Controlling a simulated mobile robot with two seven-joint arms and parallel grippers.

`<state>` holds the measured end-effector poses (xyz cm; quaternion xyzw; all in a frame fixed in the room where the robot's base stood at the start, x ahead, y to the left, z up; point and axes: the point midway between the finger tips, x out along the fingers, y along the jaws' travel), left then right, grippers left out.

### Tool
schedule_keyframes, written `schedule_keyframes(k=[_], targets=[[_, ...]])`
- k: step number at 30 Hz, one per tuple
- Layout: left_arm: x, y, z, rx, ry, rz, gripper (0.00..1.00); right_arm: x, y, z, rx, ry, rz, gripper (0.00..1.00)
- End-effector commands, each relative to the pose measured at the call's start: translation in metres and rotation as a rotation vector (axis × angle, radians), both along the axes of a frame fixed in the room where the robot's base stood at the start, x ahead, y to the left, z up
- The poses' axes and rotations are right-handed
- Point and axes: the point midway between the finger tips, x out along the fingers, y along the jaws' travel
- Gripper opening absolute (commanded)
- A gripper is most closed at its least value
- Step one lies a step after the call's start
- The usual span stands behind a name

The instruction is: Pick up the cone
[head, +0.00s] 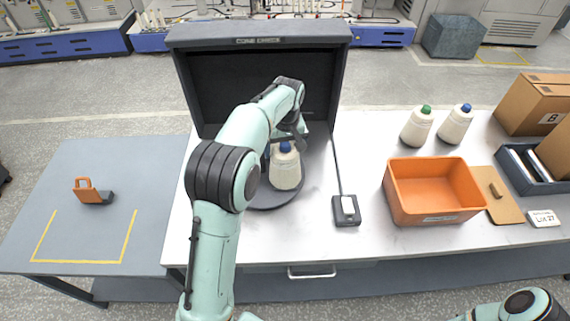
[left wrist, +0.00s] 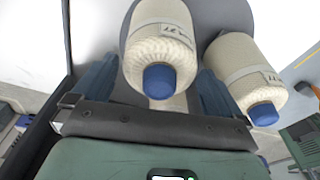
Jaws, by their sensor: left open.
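A cream cone of yarn with a blue tip (head: 286,170) stands on a dark round plate (head: 270,203) in front of the dark box. In the left wrist view this cone (left wrist: 160,40) lies between the two blue fingers of my left gripper (left wrist: 157,88). The fingers are apart, and I cannot tell whether they touch it. A second blue-tipped cone (left wrist: 245,70) is beside it, outside the right finger. My arm mostly hides that one in the head view. My left gripper (head: 282,148) is at the cone's top. My right gripper is outside the views.
The dark box (head: 257,33) stands close behind the arm. An orange bin (head: 432,212), a small device on a cable (head: 346,211), and cones with green (head: 417,127) and blue tips (head: 456,124) are to the right. An orange-handled tool (head: 92,193) lies left.

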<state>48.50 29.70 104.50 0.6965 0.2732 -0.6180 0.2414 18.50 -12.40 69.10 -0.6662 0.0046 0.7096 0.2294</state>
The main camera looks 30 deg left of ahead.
Motion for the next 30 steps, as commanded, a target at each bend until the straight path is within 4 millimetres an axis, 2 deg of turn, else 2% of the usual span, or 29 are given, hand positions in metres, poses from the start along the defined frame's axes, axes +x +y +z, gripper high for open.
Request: schedule_keyframes(k=[3,10,11,15,18,26,30], targets=[[0.001,0.0,-0.01,-0.001,0.001,0.0,1.0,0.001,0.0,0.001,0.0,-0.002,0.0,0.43],[0.001,0.001,-0.012,-0.001,-0.002,0.0,1.0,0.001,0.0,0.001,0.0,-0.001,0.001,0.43],[0.001,0.001,-0.012,-0.001,-0.002,0.0,0.97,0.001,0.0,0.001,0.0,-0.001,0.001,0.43],[0.001,0.001,-0.012,0.0,-0.001,0.0,0.51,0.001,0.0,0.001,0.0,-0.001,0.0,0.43],[0.002,0.001,-0.011,0.0,-0.004,0.0,0.22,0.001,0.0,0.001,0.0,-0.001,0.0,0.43],[0.002,0.001,-0.01,0.0,-0.004,0.0,0.22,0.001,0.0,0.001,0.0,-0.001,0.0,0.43],[0.002,0.001,-0.002,0.0,-0.007,-0.001,0.22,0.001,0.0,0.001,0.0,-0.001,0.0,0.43]])
